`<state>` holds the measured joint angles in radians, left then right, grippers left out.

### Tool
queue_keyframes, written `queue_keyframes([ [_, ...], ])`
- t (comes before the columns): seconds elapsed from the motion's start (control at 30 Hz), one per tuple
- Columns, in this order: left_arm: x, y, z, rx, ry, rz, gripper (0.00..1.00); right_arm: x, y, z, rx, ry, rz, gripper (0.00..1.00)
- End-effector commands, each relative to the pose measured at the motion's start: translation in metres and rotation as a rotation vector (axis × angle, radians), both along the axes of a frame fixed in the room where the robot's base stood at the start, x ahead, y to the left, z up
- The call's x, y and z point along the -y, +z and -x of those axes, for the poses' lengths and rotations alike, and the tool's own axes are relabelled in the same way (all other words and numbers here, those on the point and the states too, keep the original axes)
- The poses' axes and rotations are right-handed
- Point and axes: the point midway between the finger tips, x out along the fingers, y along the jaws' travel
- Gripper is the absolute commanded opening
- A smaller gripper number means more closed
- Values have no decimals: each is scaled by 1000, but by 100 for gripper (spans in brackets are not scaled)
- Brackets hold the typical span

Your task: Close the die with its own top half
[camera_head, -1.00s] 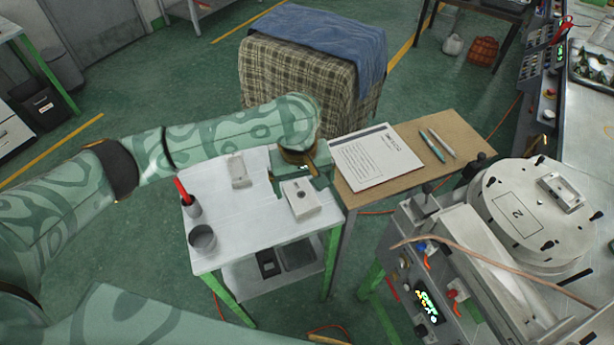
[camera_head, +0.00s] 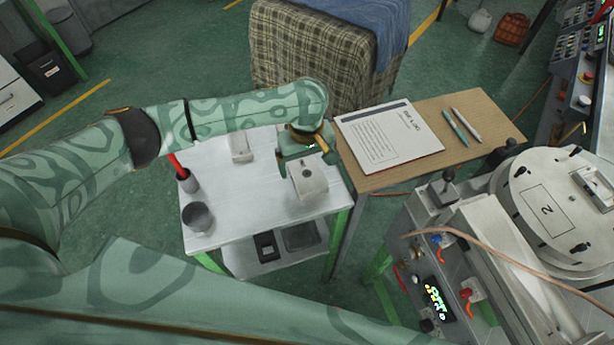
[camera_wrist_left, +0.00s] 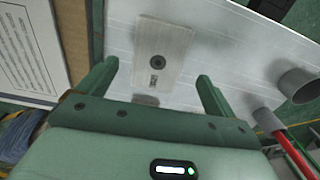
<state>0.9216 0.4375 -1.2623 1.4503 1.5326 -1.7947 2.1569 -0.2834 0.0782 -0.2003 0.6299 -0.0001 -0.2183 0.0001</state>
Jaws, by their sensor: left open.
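A pale grey die block (camera_head: 308,183) with a dark round hole lies near the right edge of the small white table. It also shows in the left wrist view (camera_wrist_left: 163,42), with a small slot beside the hole. My left gripper (camera_head: 309,164) is open over this block. In the left wrist view its fingers (camera_wrist_left: 156,72) stand apart on either side of the block's near end, with visible gaps. A second pale piece (camera_head: 241,147), which looks like the other die half, lies farther back on the table. My right gripper is out of view.
A grey cup (camera_head: 197,217) and a holder with a red-handled tool (camera_head: 188,181) stand at the table's left. A brown side table (camera_head: 478,125) with a clipboard (camera_head: 388,140) and pens adjoins at right. The wax machine (camera_head: 540,210) is at far right. The table's front middle is clear.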

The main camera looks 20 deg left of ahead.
Motion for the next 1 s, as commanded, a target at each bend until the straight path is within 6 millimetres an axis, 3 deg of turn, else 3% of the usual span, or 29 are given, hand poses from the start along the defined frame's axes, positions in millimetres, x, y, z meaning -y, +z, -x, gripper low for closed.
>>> queue_keyframes([
  [0.23,1,-44,-2,-3,0,0,92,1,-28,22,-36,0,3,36],
  [0.47,0,-46,-3,1,-1,0,92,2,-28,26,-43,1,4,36],
  [0.5,0,-46,-3,1,-1,0,89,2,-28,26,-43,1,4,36],
  [0.7,0,-45,-3,1,-1,-1,33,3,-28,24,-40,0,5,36],
  [1.0,0,-43,-3,1,-1,0,33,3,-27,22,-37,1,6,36],
])
